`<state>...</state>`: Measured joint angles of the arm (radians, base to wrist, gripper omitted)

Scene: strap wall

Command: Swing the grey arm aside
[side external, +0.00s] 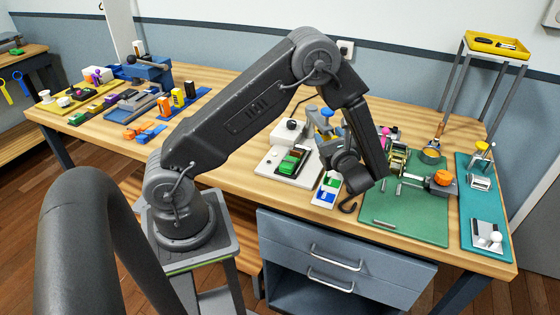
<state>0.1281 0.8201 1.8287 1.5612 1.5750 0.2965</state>
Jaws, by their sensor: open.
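A short grey arm (415,183) reaches across the fixture on the green mat (400,228). An orange knob (443,177) sits at its right end, next to a dark block. Brassy round parts stand behind its left end. My gripper (348,207) hangs at the end of my arm, over the left edge of the green mat. It is open, with no object seen in it. It is left of the grey arm and apart from it in the picture. My wrist and forearm hide part of the jaws and the area behind them.
A white board (270,167) with a green block and a small tray of coloured pieces (325,190) lie left of my gripper. A teal mat (470,205) with small fittings lies at the right. A yellow tray (497,44) stands on a tall rack. Tools crowd the bench's left end.

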